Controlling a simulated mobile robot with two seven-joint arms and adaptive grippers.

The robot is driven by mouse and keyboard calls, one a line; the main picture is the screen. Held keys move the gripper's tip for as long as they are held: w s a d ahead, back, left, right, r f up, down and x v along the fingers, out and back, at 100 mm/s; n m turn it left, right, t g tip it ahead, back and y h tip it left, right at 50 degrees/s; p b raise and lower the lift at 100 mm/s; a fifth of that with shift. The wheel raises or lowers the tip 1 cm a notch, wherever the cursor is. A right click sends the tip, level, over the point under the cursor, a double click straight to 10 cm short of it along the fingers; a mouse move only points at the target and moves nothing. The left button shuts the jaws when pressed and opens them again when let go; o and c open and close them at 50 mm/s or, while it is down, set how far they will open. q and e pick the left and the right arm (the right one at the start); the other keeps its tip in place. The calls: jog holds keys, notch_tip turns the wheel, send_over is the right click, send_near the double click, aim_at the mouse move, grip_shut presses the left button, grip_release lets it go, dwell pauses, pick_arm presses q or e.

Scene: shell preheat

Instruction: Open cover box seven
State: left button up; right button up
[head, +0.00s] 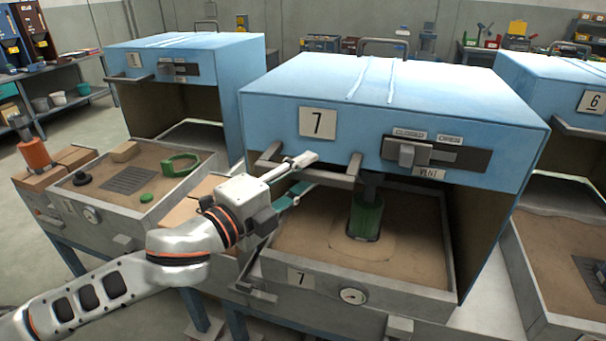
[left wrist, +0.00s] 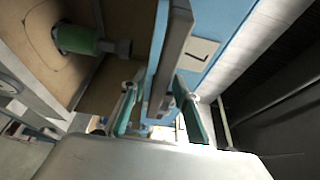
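Cover box seven (head: 400,95) is a blue cover with a "7" plate (head: 318,122) and a grey front handle bar (head: 318,176). Its front is open above a sand tray (head: 300,300) also marked 7. A green cylinder (head: 367,218) stands in the sand under a grey stem. The vent slider (head: 407,153) sits below the "CLOSED" label. My left gripper (head: 302,178) is at the left part of the handle bar. In the left wrist view, the bar (left wrist: 172,60) lies between the parted fingers (left wrist: 160,112); contact is unclear. My right gripper is not in view.
Blue cover one (head: 190,55) stands at left, with a sand tray (head: 150,205) holding dark and green parts before it. Blue cover six (head: 560,85) is close on the right, with another tray (head: 560,240). Benches and shelves stand at the back.

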pick_arm(q)
jog(key=shift+c, duration=0.5)
grip_shut()
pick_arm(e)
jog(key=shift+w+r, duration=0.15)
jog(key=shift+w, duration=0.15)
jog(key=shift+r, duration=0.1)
